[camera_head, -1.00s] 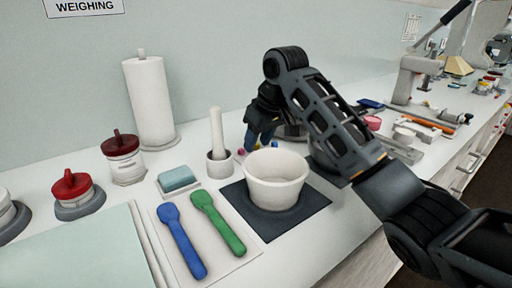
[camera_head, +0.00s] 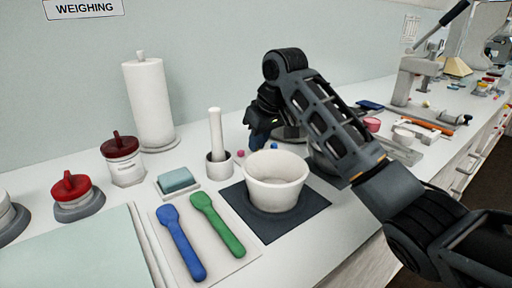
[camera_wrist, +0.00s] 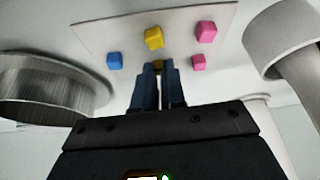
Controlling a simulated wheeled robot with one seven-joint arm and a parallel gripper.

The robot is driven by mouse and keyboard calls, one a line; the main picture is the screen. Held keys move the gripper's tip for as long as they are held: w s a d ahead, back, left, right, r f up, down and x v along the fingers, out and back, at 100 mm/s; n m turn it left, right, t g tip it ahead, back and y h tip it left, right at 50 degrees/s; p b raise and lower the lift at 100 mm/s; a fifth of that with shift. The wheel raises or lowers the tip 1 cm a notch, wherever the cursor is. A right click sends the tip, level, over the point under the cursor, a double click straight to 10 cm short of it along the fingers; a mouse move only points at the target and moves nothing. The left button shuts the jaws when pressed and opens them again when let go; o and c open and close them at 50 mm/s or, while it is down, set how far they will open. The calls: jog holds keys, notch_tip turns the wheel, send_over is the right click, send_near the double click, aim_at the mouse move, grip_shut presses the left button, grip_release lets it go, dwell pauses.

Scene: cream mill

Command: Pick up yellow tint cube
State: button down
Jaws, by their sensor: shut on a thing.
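My gripper (camera_wrist: 159,72) is shut on a small yellow cube (camera_wrist: 158,65), which shows between its fingertips in the wrist view, mostly hidden by the fingers. Another yellow cube (camera_wrist: 154,38) sits just beyond the tips on a pale sheet. In the head view my gripper (camera_head: 257,144) is low over the bench behind the white bowl (camera_head: 275,168), and its tips are hard to make out. I cannot see a yellow cube there.
Pink cubes (camera_wrist: 206,31) and a blue cube (camera_wrist: 115,61) lie close around the fingertips. A round metal dish (camera_wrist: 50,92) is at the left of the wrist view. Two spatulas lie in front.

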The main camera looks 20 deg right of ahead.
jog(key=shift+r, duration=0.1)
jog(key=shift+r, duration=0.6)
notch_tip(320, 180, up, 3)
jog(key=shift+f, duration=0.15)
jog(key=s+d+r+p, duration=0.2)
jog(key=s+d+r, duration=0.4)
jog(key=d, duration=0.4)
jog(key=shift+r, duration=0.45)
